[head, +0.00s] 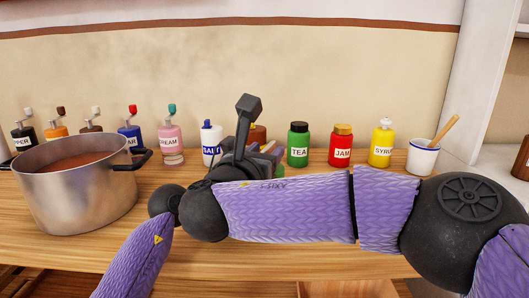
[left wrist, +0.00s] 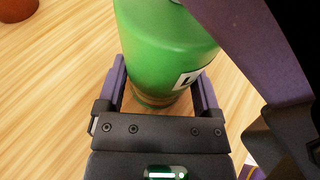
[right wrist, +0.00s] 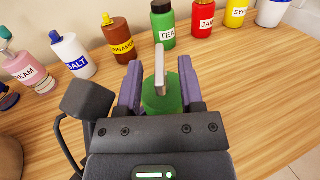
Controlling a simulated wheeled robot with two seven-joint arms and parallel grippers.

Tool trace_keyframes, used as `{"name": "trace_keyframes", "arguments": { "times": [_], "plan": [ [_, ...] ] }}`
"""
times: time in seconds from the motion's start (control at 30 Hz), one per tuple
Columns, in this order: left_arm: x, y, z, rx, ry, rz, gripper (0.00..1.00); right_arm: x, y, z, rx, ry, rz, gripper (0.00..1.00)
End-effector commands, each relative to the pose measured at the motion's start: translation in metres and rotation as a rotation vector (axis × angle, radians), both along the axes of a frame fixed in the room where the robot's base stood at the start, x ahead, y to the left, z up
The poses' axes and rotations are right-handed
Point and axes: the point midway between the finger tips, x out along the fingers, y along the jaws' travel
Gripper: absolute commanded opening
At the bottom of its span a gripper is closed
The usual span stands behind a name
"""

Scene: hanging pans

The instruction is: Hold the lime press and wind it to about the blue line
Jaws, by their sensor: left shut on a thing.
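The lime press is a green mill with a white label, seen close up in the left wrist view (left wrist: 165,45). My left gripper (left wrist: 162,72) is shut on its body, one finger on each side. In the right wrist view the green top (right wrist: 163,98) shows below a pale upright crank handle (right wrist: 160,68). My right gripper (right wrist: 160,62) is open, its fingers on either side of the handle with gaps between. In the head view my right arm hides the press; the right gripper's fingers (head: 268,151) show partly. No blue line is visible on the press.
A steel pot (head: 75,195) of red soup stands at the left. Along the wall are several crank mills, the salt bottle (head: 211,143), tea jar (head: 298,146), jam jar (head: 342,147), syrup bottle (head: 381,145) and a white cup (head: 422,157). The counter's right part is clear.

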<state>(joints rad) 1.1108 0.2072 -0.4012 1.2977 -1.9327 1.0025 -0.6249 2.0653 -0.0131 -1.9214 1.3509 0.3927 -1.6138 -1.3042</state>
Motion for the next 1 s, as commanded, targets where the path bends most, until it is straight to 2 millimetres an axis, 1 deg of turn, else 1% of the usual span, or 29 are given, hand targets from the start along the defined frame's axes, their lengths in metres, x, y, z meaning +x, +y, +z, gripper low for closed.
{"name": "trace_keyframes", "arguments": {
  "times": [0.17, 0.23, 0.27, 0.37, 0.4, 0.5, 0.6, 0.77, 1.0],
  "plan": [
    [0.0, 0.0, 0.0, 0.001, 0.001, 0.0, 0.22, -0.002, 0.001, 0.0, 0.0, 0.001, 0.001, 0.49],
    [0.0, 0.0, 0.0, 0.001, 0.001, 0.0, 0.22, -0.011, 0.005, -0.001, -0.001, 0.001, 0.003, 0.49],
    [0.0, 0.0, 0.0, 0.001, 0.001, 0.0, 0.22, -0.017, 0.007, -0.001, -0.002, 0.002, 0.004, 0.49],
    [0.0, 0.0, 0.0, 0.001, 0.001, 0.0, 0.22, -0.044, 0.018, 0.0, -0.001, 0.001, 0.007, 0.49],
    [0.0, 0.0, 0.0, 0.001, 0.001, 0.0, 0.22, -0.056, 0.022, 0.0, -0.001, 0.001, 0.008, 0.49],
    [0.0, 0.0, 0.0, 0.001, 0.001, 0.0, 0.22, -0.084, 0.032, 0.0, -0.002, 0.001, 0.007, 0.49],
    [0.0, 0.0, 0.0, 0.001, 0.001, 0.0, 0.22, -0.1, 0.041, 0.003, -0.004, -0.004, 0.017, 0.49],
    [0.0, 0.0, 0.0, 0.001, 0.001, 0.0, 0.22, -0.112, 0.042, 0.001, -0.002, -0.002, 0.004, 0.49],
    [0.0, 0.0, 0.0, 0.001, 0.001, 0.0, 0.22, -0.113, 0.042, 0.0, 0.0, 0.0, 0.0, 0.49]
  ]
}}
